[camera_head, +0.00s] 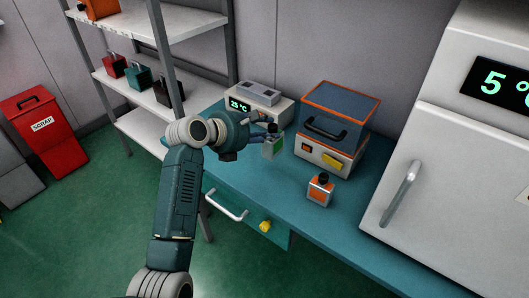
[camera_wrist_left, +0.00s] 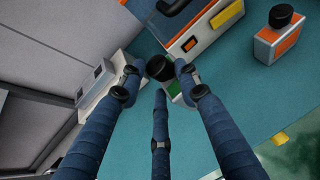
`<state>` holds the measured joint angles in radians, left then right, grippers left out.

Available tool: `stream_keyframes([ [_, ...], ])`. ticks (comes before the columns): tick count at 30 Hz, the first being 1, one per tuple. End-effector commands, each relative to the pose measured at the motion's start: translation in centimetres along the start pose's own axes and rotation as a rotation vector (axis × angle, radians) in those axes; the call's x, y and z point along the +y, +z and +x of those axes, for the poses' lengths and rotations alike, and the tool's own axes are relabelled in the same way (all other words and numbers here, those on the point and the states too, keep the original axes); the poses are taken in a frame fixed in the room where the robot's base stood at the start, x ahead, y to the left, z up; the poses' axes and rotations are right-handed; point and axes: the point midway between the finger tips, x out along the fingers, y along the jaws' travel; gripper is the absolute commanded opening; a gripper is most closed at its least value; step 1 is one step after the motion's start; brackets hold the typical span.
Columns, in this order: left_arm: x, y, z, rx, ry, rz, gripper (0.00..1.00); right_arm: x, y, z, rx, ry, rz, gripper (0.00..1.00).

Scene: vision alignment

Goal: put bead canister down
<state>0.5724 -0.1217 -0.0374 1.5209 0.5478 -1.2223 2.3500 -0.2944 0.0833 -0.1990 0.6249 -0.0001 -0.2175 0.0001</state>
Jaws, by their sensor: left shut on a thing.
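The bead canister (camera_head: 272,149) is a small pale block with a green label and a black cap. My left gripper (camera_head: 267,133) is shut on it near its top, over the teal workbench (camera_head: 248,178). The canister looks about upright; I cannot tell whether its base touches the bench. In the left wrist view my left gripper (camera_wrist_left: 160,78) has its dark blue fingers around the canister (camera_wrist_left: 173,88). Its black cap shows between the fingertips, and the fingers hide most of its body. My right gripper is not in view.
An orange-labelled canister (camera_head: 320,190) stands on the bench at right. Behind it is a lidded orange and blue machine (camera_head: 335,125). A grey device reading 25 °C (camera_head: 262,100) stands behind the gripper. A white cabinet (camera_head: 440,190) bounds the right. The front bench strip has free room.

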Motion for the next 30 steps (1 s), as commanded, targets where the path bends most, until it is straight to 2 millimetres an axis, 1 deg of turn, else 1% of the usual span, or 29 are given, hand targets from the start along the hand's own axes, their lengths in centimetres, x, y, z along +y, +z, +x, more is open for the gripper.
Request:
stream_keyframes([
  [1,-0.2,-1.2,0.6,0.002,-0.002,-0.003,0.00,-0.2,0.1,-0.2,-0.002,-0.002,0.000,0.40],
  [3,-0.4,-2.3,1.3,0.001,-0.002,-0.001,0.00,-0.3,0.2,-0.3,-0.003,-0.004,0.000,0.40],
  [6,-0.6,-3.5,1.9,-0.001,0.000,0.000,0.00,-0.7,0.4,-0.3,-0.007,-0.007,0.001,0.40],
  [11,-0.7,-4.6,2.5,-0.002,0.001,0.000,0.00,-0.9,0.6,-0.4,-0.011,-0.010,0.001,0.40],
  [15,-1.1,-6.6,3.6,0.001,-0.001,-0.002,0.00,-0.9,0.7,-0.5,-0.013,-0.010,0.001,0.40],
  [18,-1.2,-7.5,4.2,-0.002,-0.001,-0.001,0.00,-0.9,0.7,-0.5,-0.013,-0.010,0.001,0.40],
  [21,-1.3,-7.8,4.3,-0.003,0.001,0.000,0.00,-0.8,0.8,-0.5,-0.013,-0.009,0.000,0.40],
  [29,-1.3,-7.9,4.4,-0.003,0.001,0.000,0.00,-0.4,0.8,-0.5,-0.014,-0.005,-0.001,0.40],
  [30,-1.3,-8.0,4.4,-0.001,0.000,0.000,0.37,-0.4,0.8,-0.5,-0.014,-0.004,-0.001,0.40],
])
